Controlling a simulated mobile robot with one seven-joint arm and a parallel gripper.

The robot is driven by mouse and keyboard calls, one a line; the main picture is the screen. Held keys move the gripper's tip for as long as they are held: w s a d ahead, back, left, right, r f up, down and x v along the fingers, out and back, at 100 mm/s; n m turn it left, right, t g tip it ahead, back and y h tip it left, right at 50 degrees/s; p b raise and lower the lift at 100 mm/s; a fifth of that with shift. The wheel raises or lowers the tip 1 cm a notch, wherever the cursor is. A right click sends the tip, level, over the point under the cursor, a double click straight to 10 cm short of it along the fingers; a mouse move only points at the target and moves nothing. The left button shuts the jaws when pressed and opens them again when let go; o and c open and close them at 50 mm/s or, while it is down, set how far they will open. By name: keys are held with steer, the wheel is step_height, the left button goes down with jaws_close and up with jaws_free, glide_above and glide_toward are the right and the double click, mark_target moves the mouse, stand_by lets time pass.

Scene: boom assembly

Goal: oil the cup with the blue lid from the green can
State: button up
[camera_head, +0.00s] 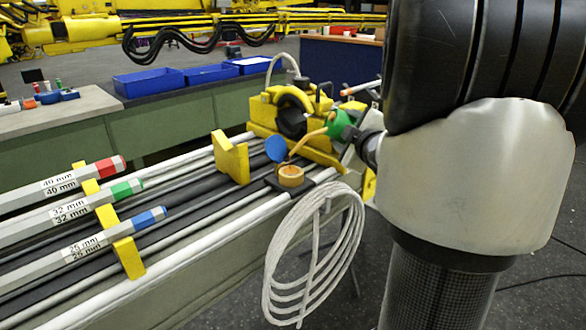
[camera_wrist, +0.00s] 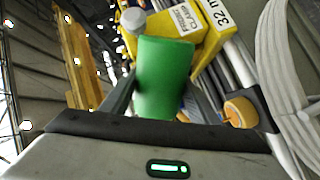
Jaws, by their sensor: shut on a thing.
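The green can (camera_head: 340,124) is held in my gripper (camera_head: 356,136). Its thin tan spout slopes down to the left, its tip close to the open blue lid (camera_head: 276,149) and above the cup (camera_head: 290,177). I cannot tell whether the tip is directly over the opening. The cup is small and tan with an orange top, and the lid stands up behind it. In the wrist view the green can (camera_wrist: 164,72) fills the space between the fingers. The cup (camera_wrist: 241,111) shows to the right, with the blue lid mostly hidden behind a finger.
A yellow clamp assembly (camera_head: 262,112) stands behind the cup, and a yellow block (camera_head: 231,158) to its left. Coiled white cable (camera_head: 314,252) hangs at the front. Hex rods with red, green and blue ends lie left. Blue trays (camera_head: 149,80) sit on the back bench.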

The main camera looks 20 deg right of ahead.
step_height(320, 180, down, 7)
steer(key=d+m+y, duration=0.1)
steer(key=d+m, duration=0.1)
steer(key=m, duration=0.2)
steer(key=shift+s+r+t, duration=0.2)
steer(key=shift+s+t, duration=0.15)
steer(key=shift+t, duration=0.05)
steer(key=shift+r, duration=0.15)
steer(key=shift+r+m, duration=0.35)
steer(key=shift+m, duration=0.15)
step_height(320, 180, up, 3)
steer(key=m+p, duration=0.1)
steer(key=m+t+p, duration=0.1)
steer(key=m+p, duration=0.1)
steer(key=shift+r+m+p, duration=0.2)
steer(key=shift+m+p, duration=0.1)
steer(key=shift+r+m+t+p, duration=0.3)
steer(key=shift+r+m+p, duration=0.4)
steer(key=shift+m, duration=0.5)
steer(key=shift+r, duration=0.1)
